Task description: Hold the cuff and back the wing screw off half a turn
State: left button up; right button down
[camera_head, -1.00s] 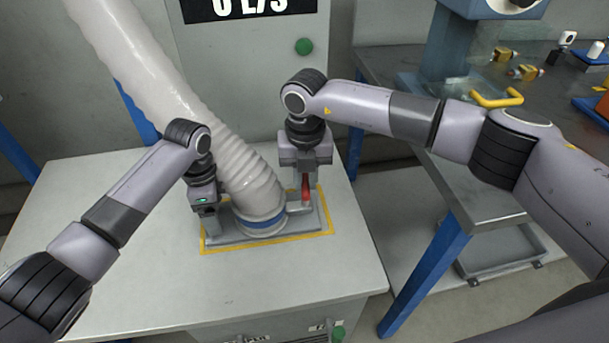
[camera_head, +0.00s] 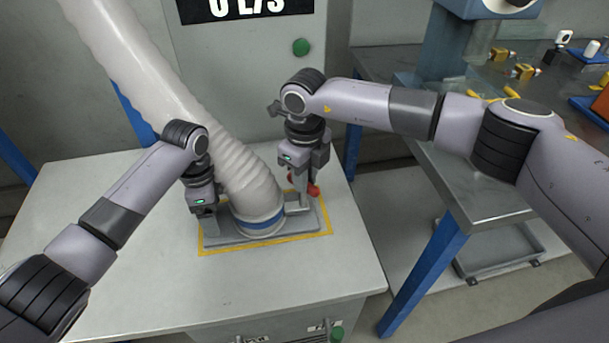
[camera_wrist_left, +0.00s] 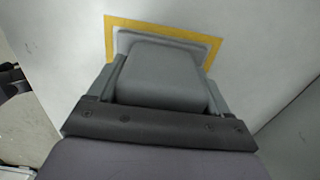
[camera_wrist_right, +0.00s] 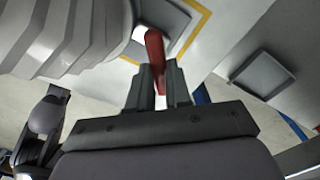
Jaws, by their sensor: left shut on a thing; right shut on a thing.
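The cuff (camera_head: 258,226), with a blue band, sits at the foot of the ribbed white hose on a grey plate (camera_head: 225,240). My left gripper (camera_head: 207,218) is shut on a grey block at the cuff's left side; this block (camera_wrist_left: 165,75) fills the space between its fingers in the left wrist view. The red wing screw (camera_head: 314,190) is at the cuff's right side. My right gripper (camera_head: 304,176) comes down from above and is shut on it, with a red lobe showing on each side. The screw (camera_wrist_right: 155,50) also shows between the fingers in the right wrist view.
The thick white hose (camera_head: 150,90) rises to the upper left between my arms. Yellow tape (camera_head: 270,243) outlines the plate on the pale bench (camera_head: 300,285), whose front is clear. A metal table (camera_head: 455,190) with small parts stands at the right.

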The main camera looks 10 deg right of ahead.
jog(key=shift+n, duration=0.5)
jog(key=c, duration=1)
grip_release()
jog(key=shift+c, duration=0.2)
notch_tip(320, 180, up, 12)
